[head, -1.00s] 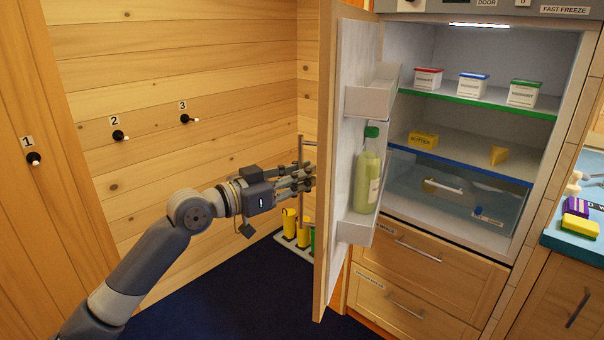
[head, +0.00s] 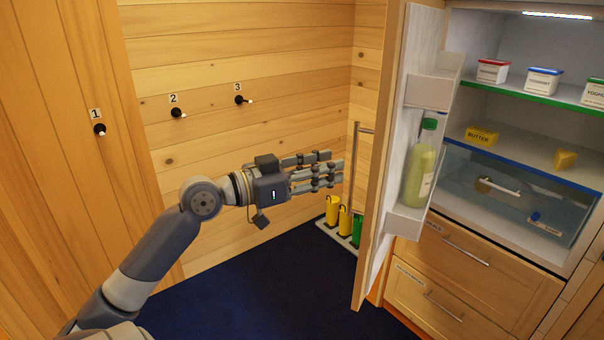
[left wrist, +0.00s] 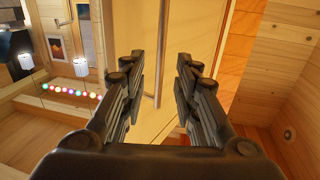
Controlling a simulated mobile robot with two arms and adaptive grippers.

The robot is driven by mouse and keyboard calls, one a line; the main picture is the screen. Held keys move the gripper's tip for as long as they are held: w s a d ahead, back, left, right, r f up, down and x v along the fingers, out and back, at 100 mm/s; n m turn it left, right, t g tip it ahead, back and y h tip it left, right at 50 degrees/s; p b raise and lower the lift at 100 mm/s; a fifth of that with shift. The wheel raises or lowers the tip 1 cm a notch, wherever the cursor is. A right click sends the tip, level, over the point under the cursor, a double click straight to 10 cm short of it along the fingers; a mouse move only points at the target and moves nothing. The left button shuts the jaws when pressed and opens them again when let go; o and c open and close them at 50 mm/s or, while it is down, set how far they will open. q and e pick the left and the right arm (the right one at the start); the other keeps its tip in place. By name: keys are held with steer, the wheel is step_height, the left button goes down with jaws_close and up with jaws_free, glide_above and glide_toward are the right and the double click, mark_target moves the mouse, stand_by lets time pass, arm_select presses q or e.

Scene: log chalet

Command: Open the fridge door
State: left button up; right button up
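The fridge door (head: 384,200) stands wide open at the right of the head view, its inner shelves facing the lit fridge interior (head: 520,130). A green bottle (head: 421,170) stands in the lower door shelf. The door's vertical bar handle (head: 354,185) is on its outer face. My left gripper (head: 336,168) is left of the handle, with a small gap between fingertips and bar. In the left wrist view the fingers (left wrist: 158,75) are spread and empty, and the handle (left wrist: 158,50) shows ahead between them. My right gripper is not in view.
Yellow and green cylinders (head: 345,220) stand on a pale base on the floor by the wall, behind the door. Numbered wall hooks (head: 178,113) are at left. The dark blue floor (head: 260,295) before the door is clear.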

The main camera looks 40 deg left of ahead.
arm_select(q)
steer(key=shift+v, duration=2.5)
steer(key=shift+c, duration=0.3)
